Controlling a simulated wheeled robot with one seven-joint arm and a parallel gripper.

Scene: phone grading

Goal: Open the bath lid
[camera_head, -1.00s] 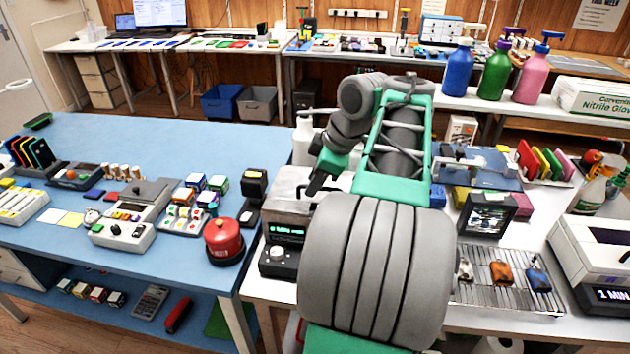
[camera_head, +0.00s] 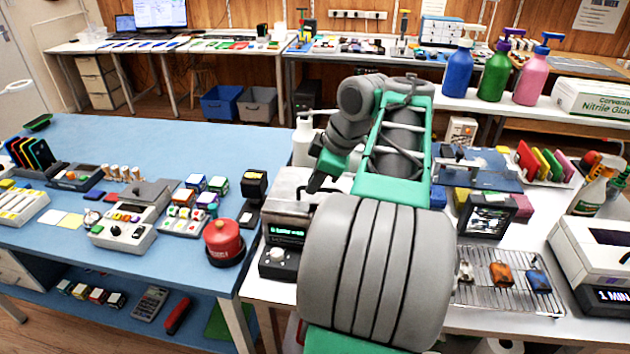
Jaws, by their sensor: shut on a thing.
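The bath (camera_head: 285,252) is a metallic box with a dark front panel, a lit green display and a pale knob. It stands at the left end of the white bench, partly hidden by my arm. Its grey metallic top, where the lid (camera_head: 287,188) is, looks flat and closed. My gripper (camera_head: 318,184) is over the right part of that top, its dark fingers pointing down. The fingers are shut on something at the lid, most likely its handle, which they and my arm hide.
A white bottle (camera_head: 303,140) stands behind the bath. A red round container (camera_head: 224,240) is on the blue table (camera_head: 130,140) at left. Right of my arm are a wire rack (camera_head: 490,292) with small items and a dark framed device (camera_head: 487,214).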

